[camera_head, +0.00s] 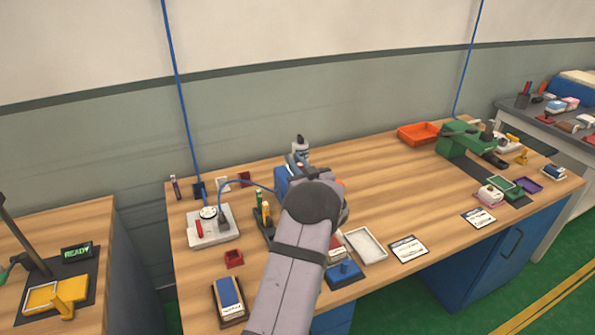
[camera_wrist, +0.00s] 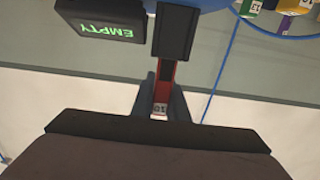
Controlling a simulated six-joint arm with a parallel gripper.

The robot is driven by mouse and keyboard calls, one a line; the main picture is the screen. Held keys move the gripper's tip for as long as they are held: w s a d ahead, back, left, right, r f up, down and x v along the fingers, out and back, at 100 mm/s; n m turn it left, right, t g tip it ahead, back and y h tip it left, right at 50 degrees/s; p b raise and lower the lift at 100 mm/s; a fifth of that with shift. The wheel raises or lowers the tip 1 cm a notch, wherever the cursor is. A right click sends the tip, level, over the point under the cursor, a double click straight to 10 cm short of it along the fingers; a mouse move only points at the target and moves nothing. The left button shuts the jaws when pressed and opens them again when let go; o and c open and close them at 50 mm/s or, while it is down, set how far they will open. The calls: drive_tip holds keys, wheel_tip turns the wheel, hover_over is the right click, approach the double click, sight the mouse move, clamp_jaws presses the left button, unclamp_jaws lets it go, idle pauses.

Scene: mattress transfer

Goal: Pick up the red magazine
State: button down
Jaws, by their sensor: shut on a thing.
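In the wrist view, a narrow red magazine (camera_wrist: 166,76) with a small numbered white label on its end sits between my two dark fingers. My gripper (camera_wrist: 163,92) is shut on its labelled end. The other end of the magazine meets a black upright block (camera_wrist: 176,30); I cannot tell whether it is inside the block or only in front of it. In the head view my arm covers the fingers and the magazine.
A black EMPTY display (camera_wrist: 100,20) is beside the black block. Coloured numbered pieces (camera_wrist: 252,8) and a blue cable (camera_wrist: 229,65) are to the right. On the wooden bench are an orange tray (camera_head: 418,133), a green machine (camera_head: 465,140) and a white tray (camera_head: 366,246).

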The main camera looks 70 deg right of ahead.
wheel_tip(320, 180, up, 10)
drive_tip(key=b, duration=0.1)
drive_tip(key=shift+b, duration=0.3)
